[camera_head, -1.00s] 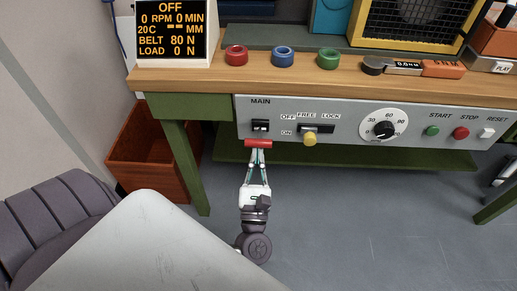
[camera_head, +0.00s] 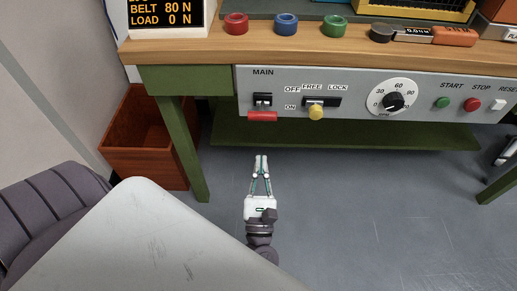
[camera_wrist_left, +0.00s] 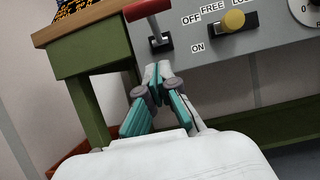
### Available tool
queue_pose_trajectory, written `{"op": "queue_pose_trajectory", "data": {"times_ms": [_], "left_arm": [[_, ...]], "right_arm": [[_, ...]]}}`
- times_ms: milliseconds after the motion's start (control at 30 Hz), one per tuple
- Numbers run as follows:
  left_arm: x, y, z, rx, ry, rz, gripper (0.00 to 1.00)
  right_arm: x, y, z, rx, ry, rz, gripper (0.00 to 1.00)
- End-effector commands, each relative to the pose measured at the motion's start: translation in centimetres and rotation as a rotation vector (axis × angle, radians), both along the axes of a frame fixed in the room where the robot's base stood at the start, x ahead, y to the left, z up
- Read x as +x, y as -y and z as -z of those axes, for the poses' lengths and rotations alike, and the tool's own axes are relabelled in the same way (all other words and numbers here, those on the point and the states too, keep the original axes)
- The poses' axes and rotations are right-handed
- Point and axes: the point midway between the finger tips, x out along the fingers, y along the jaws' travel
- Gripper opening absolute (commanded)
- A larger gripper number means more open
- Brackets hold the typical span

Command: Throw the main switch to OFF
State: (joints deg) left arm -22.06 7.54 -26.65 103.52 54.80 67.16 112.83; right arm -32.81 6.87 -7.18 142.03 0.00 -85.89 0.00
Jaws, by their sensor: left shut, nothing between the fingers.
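The main switch (camera_head: 262,99) is on the left of the grey control panel, under the label MAIN. Its lever with a red crossbar handle (camera_head: 262,116) sticks out from the panel; its exact tilt is hard to tell. The OFF label is at the upper right of the switch, ON at the lower right. In the left wrist view, the red handle (camera_wrist_left: 147,9) appears above the slot. My left gripper (camera_head: 261,157) is shut and empty, in front of and below the handle, apart from it. Its fingertips also show in the left wrist view (camera_wrist_left: 158,72).
Right of the switch are a yellow FREE/LOCK knob (camera_head: 316,112), a dial (camera_head: 393,98) and START, STOP and RESET buttons. A green table leg (camera_head: 186,150) and an orange bin (camera_head: 140,150) stand at the left. The floor around the gripper is clear.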

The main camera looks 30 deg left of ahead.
Motion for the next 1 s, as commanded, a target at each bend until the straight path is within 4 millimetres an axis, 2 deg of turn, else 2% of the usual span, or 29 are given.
{"op": "queue_pose_trajectory", "data": {"times_ms": [100,300,867,1000], "left_arm": [[-1.6,0.9,1.0,0.000,-0.002,0.000,0.00],[-2.8,1.6,1.5,0.000,0.001,-0.001,0.00],[-2.9,1.7,1.5,0.001,0.000,0.000,0.00],[-2.0,2.5,1.0,0.073,-0.039,0.033,0.00]], "right_arm": [[0.9,-0.3,-0.1,0.010,0.042,-0.003,0.40],[1.6,-0.5,-0.4,0.016,0.077,-0.006,0.40],[1.7,-0.5,-0.4,0.017,0.081,-0.007,0.40],[1.7,-0.6,-0.4,0.018,0.080,-0.008,0.40]]}}
